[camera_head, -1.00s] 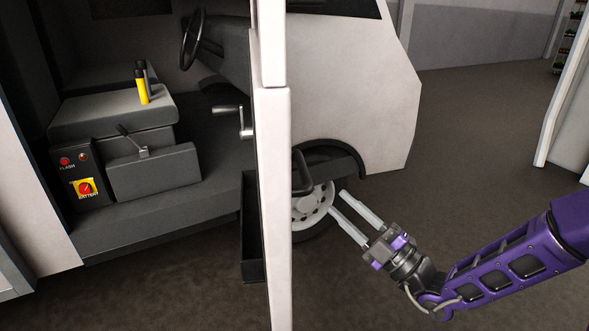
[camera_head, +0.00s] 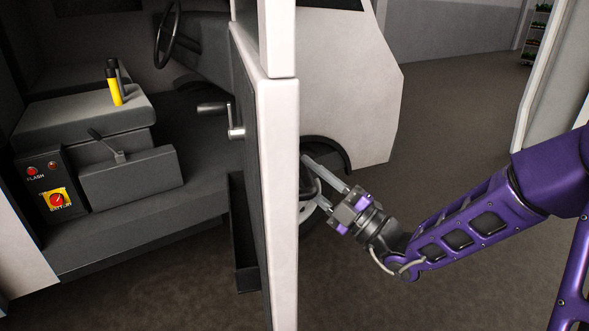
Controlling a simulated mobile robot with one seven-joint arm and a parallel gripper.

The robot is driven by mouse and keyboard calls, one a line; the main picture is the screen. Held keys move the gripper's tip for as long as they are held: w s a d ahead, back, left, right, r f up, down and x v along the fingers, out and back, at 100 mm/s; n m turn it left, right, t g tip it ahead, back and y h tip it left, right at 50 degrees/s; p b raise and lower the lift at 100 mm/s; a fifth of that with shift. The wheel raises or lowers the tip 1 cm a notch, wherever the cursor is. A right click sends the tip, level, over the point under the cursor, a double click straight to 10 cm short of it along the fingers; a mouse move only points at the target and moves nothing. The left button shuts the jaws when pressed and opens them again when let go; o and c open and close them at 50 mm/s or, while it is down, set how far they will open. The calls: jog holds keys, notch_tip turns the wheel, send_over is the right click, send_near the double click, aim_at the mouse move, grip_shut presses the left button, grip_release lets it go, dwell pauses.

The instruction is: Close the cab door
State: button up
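The cab door (camera_head: 279,200) of the white truck stands open, seen nearly edge-on in the middle of the view. Its inner side faces left, with a metal inside handle (camera_head: 235,122) and a black door pocket (camera_head: 243,235). My gripper (camera_head: 312,172) is on the door's outer side, to the right, with its fingers apart. The fingertips point up and left at the dark outside handle (camera_head: 306,185). They overlap the handle in the picture; I cannot tell whether they touch it. The door edge hides part of the handle.
The cab's seat (camera_head: 80,120), steering wheel (camera_head: 167,35) and sill (camera_head: 130,222) show left of the door. The truck's white front (camera_head: 345,75) and a wheel are behind my gripper. A white panel (camera_head: 545,80) stands at the far right. Open floor lies between.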

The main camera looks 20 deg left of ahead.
jog(key=shift+w+a+r, duration=0.15)
jog(key=shift+a+r, duration=0.1)
jog(key=shift+a, duration=0.3)
grip_shut()
dwell(1.2)
